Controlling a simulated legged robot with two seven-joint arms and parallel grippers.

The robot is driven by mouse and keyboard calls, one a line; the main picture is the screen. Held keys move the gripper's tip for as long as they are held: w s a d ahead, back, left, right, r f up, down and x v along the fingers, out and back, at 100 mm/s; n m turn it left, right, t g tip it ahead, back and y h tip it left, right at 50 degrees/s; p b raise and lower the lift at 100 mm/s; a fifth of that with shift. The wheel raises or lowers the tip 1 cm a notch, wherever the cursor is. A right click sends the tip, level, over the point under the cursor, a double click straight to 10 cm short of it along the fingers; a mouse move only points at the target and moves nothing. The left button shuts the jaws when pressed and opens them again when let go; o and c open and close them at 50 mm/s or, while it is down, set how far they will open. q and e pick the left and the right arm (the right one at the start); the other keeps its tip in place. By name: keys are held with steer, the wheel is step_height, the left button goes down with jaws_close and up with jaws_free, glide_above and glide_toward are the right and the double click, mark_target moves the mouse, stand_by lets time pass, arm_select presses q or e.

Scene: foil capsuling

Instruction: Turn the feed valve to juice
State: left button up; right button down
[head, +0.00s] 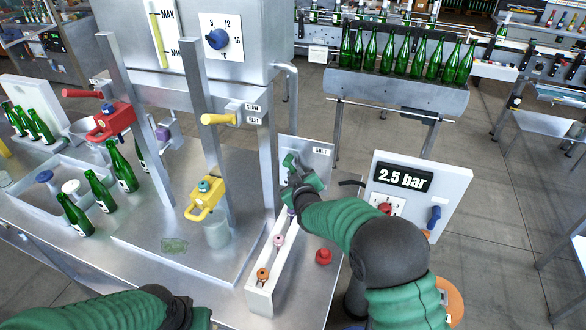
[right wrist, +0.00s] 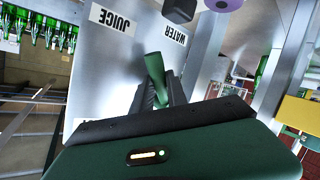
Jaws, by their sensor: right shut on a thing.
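The feed valve's metal plate (head: 318,166) stands at the table's right back edge in the head view, with a SHUT label showing. In the right wrist view the plate (right wrist: 105,65) shows upside down, with JUICE at its upper left, WATER at its upper right and SHUT partly hidden at lower left. My right gripper (head: 294,172) is at the plate, shut on the green valve handle (right wrist: 153,66). The handle's free end points up in the wrist view, between the JUICE and WATER labels. Its pivot is hidden by my gripper.
A narrow rail (head: 263,285) with small coloured pieces runs below my right arm. A red knob (head: 323,256) sits beside it. The 2.5 bar panel (head: 420,190) stands to the right. Metal posts, a yellow clamp (head: 205,198) and green bottles (head: 122,165) stand to the left.

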arm_select(q)
steer(key=shift+w+p+v, duration=0.2)
steer(key=shift+p+v, duration=0.4)
steer(key=shift+v, duration=0.2)
steer(key=shift+w+p+v, duration=0.15)
steer(key=shift+p+v, duration=0.45)
steer(key=shift+v, duration=0.2)
arm_select(e)
steer(key=shift+s+d+r+n+g+h, duration=0.1)
steer(key=shift+s+r+n+g+h, duration=0.1)
steer(key=shift+n+g+h, duration=0.4)
arm_select(q)
steer(key=shift+r, duration=0.1)
arm_select(e)
steer(key=c, duration=1.7)
jaws_free()
steer(key=shift+o, duration=0.5)
steer(key=shift+s+r, duration=0.2)
steer(key=shift+r, duration=0.05)
steer(key=shift+s+r, duration=0.1)
steer(key=shift+s, duration=0.35)
arm_select(q)
step_height(320, 180, down, 3)
steer(key=b, duration=0.2)
steer(key=shift+s+r+b, duration=0.2)
steer(key=shift+b, duration=0.15)
arm_select(e)
steer(key=v, duration=1.5)
steer(key=shift+s, duration=0.35)
